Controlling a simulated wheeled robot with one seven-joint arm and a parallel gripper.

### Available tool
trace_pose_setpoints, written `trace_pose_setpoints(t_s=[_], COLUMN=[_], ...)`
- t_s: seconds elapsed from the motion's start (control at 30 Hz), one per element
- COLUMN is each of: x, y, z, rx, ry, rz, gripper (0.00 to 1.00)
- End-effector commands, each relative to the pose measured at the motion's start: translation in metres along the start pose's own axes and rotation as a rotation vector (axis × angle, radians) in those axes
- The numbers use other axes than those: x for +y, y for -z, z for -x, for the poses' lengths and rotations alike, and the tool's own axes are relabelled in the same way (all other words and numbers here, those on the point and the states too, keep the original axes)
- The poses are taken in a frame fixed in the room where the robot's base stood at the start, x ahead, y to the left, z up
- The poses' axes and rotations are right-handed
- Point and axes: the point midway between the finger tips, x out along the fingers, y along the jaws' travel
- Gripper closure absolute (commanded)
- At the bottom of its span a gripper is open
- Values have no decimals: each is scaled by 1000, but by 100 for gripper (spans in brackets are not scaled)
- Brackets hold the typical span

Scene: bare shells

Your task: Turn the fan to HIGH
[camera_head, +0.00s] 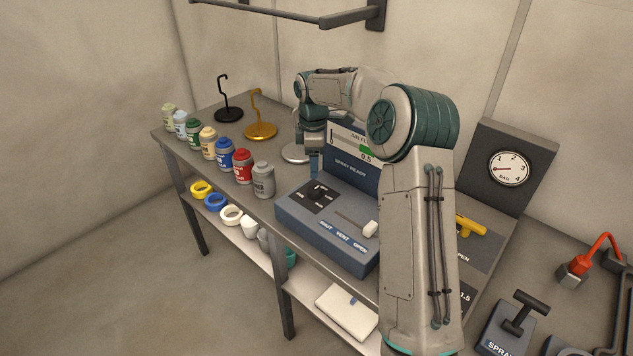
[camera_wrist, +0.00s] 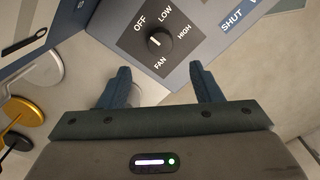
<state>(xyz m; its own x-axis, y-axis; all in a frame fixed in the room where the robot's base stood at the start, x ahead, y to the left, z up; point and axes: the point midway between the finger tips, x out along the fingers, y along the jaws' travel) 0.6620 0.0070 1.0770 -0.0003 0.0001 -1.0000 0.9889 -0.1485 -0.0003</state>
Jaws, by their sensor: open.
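The black fan knob (camera_wrist: 160,44) sits on a dark square plate on the sloped control box, marked OFF, LOW, HIGH and FAN. Its white mark runs roughly up the picture, toward the OFF and LOW side; I cannot tell the exact setting. In the head view the knob (camera_head: 316,191) is at the left of the box top. My gripper (camera_wrist: 163,82) is open and empty, its two blue fingers wide apart, with the knob beyond the gap between them.
A white slider (camera_head: 370,229) for SHUT, VENT and OPEN is on the same box (camera_head: 310,229). An upright panel with an airflow gauge (camera_head: 351,143) stands behind. Several paint jars (camera_head: 263,180) line the bench's left edge. A gold hook stand (camera_head: 260,130) stands farther back.

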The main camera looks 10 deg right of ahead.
Motion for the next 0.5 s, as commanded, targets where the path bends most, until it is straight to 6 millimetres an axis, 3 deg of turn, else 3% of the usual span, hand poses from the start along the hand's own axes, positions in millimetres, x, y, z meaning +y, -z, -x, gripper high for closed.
trace_pose_setpoints(t_s=[0.3,0.5], x=[0,0], y=[-4,-4], z=[-63,-83], rx=[-2,-1], ry=[3,0], rz=[-6,-7], gripper=[41,41])
